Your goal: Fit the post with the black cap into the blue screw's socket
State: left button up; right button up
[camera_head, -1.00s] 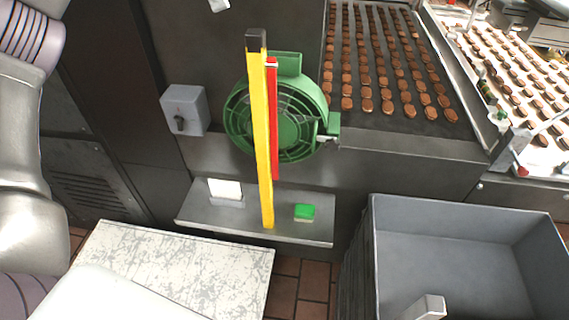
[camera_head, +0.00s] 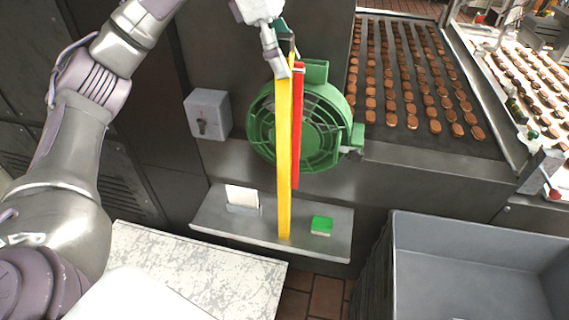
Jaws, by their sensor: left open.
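A tall yellow post (camera_head: 284,160) stands upright on the grey metal shelf (camera_head: 330,243), in front of the green round fan (camera_head: 320,130). Its black cap, seen in the earlier frame, is now mostly hidden behind my left gripper. My left gripper (camera_head: 281,58) is at the top of the post, with its fingers open around or just beside it; I cannot tell whether they touch. A shorter red post (camera_head: 299,125) stands close behind the yellow one on the right. No blue screw or socket is in view. My right gripper is not in view.
A white block (camera_head: 243,196) and a green block (camera_head: 321,224) sit on the shelf. A grey switch box (camera_head: 208,114) is on the wall. A large grey bin (camera_head: 480,265) is at the lower right, a scuffed white surface (camera_head: 200,270) at the lower left. Conveyors carry biscuits behind.

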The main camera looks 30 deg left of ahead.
pick_arm(q)
jog(key=shift+x, duration=1.25)
grip_shut()
jog(key=shift+r, duration=0.15)
